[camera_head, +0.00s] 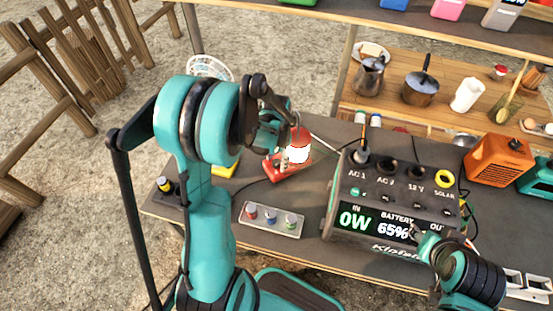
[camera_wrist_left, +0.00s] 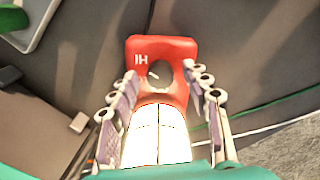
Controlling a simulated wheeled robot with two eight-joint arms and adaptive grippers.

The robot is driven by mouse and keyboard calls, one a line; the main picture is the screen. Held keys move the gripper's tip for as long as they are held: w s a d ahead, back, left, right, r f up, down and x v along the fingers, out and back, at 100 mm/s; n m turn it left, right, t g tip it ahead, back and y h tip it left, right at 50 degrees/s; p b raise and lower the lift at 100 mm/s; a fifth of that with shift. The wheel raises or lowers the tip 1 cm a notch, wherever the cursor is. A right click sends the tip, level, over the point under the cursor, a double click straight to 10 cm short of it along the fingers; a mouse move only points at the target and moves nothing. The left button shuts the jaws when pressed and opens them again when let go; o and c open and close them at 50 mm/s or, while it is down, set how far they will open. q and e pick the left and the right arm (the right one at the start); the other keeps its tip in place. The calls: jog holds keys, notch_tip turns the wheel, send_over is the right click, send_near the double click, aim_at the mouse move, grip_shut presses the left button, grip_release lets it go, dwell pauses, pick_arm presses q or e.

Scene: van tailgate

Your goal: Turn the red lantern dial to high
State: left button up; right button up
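The red lantern (camera_head: 283,166) stands on the dark table with its globe (camera_head: 299,152) glowing white. In the left wrist view, its red base (camera_wrist_left: 160,48) carries a dark round dial (camera_wrist_left: 160,74) with a small light mark; "HI" is printed to the upper left of the dial. My left gripper (camera_wrist_left: 164,100) is open, with one finger on each side of the dial and globe. I cannot tell whether either finger touches. In the head view my left gripper (camera_head: 287,133) is over the lantern and partly hides it. My right gripper (camera_head: 422,236) is beside the power station's front; its fingers are unclear.
The power station (camera_head: 385,205) shows 0W and 65%. A small tray with several colored knobs (camera_head: 272,219) lies in front of the lantern. An orange box (camera_head: 499,160) stands at right. A shelf behind holds a kettle (camera_head: 368,76) and pot (camera_head: 420,90). Cables cross the table.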

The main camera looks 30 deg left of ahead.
aim_at(277, 162)
pick_arm(q)
notch_tip(277, 162, up, 12)
dwell(0.5)
dwell(0.4)
jog(key=s+d+r+n+t, duration=0.3)
jog(key=s+d+t, duration=0.4)
jog(key=s+d, duration=0.3)
jog(key=shift+s+r, duration=0.65)
jog(key=shift+s, duration=0.15)
